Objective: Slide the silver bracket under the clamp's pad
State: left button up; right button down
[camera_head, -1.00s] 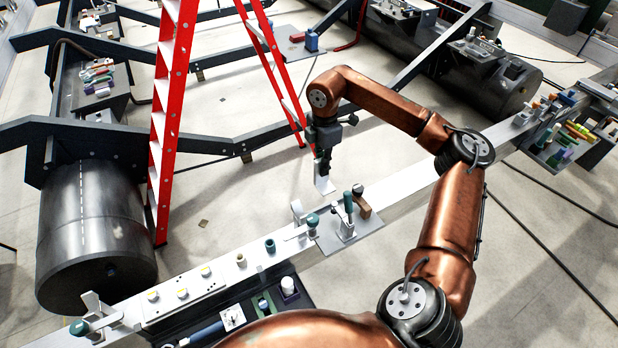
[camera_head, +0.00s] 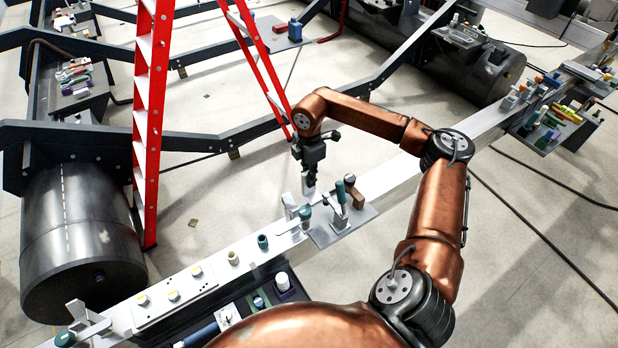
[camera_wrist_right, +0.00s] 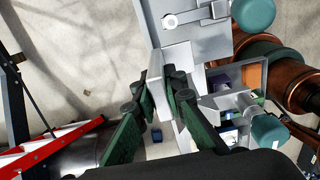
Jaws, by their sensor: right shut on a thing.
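My right gripper (camera_head: 309,180) is shut on the silver bracket (camera_head: 307,187), a pale metal piece that hangs below its fingers. In the right wrist view the bracket (camera_wrist_right: 156,76) shows between the green-padded fingers of the gripper (camera_wrist_right: 165,105). In the wrist view a clamp arm with a teal knob (camera_wrist_right: 253,13) shows above the fingers. I cannot tell whether the bracket touches the plate. My left gripper is out of view.
The pale beam (camera_head: 395,178) runs diagonally across, with a teal knob (camera_head: 305,213) and brown block (camera_head: 357,200) near the clamp. Several small fittings lie along the beam at lower left. A red ladder (camera_head: 150,110) and black float (camera_head: 85,240) stand left.

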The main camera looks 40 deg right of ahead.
aim_at(310, 195)
jog(key=shift+d+f, duration=0.1)
jog(key=shift+f, duration=0.2)
jog(key=shift+f+b, duration=2.95)
jog(key=shift+f, duration=1.55)
jog(key=shift+f, duration=0.15)
jog(key=c, duration=1.9)
grip_release()
notch_tip(310, 195, up, 12)
jog(key=shift+f, duration=0.1)
